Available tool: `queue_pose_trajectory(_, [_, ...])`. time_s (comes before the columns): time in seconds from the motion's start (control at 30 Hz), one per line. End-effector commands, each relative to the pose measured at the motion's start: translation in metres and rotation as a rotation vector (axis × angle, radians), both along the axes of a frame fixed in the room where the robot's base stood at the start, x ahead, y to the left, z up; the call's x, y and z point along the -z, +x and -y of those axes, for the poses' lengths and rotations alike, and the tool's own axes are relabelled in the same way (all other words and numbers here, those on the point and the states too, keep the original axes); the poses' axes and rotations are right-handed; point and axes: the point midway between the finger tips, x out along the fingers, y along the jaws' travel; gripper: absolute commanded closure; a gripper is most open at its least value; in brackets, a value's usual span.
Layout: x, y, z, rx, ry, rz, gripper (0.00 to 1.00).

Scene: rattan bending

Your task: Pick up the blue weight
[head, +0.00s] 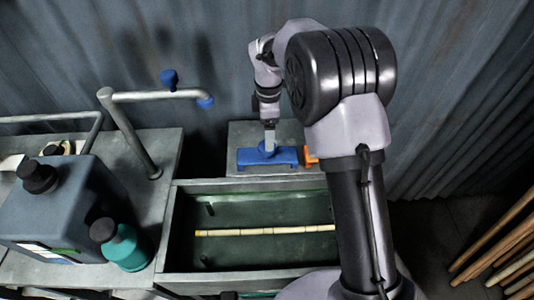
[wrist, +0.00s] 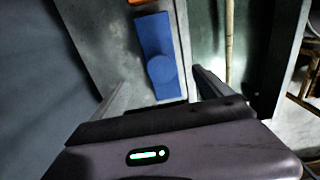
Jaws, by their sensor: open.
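The blue weight (head: 267,157) is a flat blue block with a round raised knob, lying on a grey stand behind the trough in the head view. In the wrist view the blue weight (wrist: 158,55) lies ahead of my gripper, between the lines of its two fingers. My gripper (head: 269,138) points down at the weight in the head view. In the wrist view my gripper (wrist: 155,88) has its fingers spread wide, with nothing held. Part of the weight's near end is hidden by the gripper body; I cannot tell if a finger touches it.
An orange object (head: 310,158) sits right beside the weight. A trough (head: 215,258) with a rattan pole (head: 265,231) lies in front. A metal pipe (head: 130,130) with blue ends, a large dark canister (head: 65,210) and a teal bottle (head: 125,249) stand left. A corrugated wall (head: 220,60) is close behind.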

Motion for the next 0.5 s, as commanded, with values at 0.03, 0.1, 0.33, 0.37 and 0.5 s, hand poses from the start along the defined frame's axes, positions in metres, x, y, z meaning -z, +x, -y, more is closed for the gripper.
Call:
queue_pose_trajectory(0.03, [0.02, 0.0, 0.0, 0.0, -0.001, -0.001, 0.11])
queue_pose_trajectory(0.1, [0.037, -0.001, 0.0, 0.0, 0.0, -0.001, 0.11])
queue_pose_trajectory(0.33, [0.062, 0.0, 0.0, 0.002, 0.0, 0.001, 0.11])
queue_pose_trajectory(0.37, [0.065, -0.001, -0.001, 0.002, 0.0, 0.002, 0.11])
queue_pose_trajectory(0.5, [0.093, -0.003, -0.004, 0.002, 0.0, 0.0, 0.11])
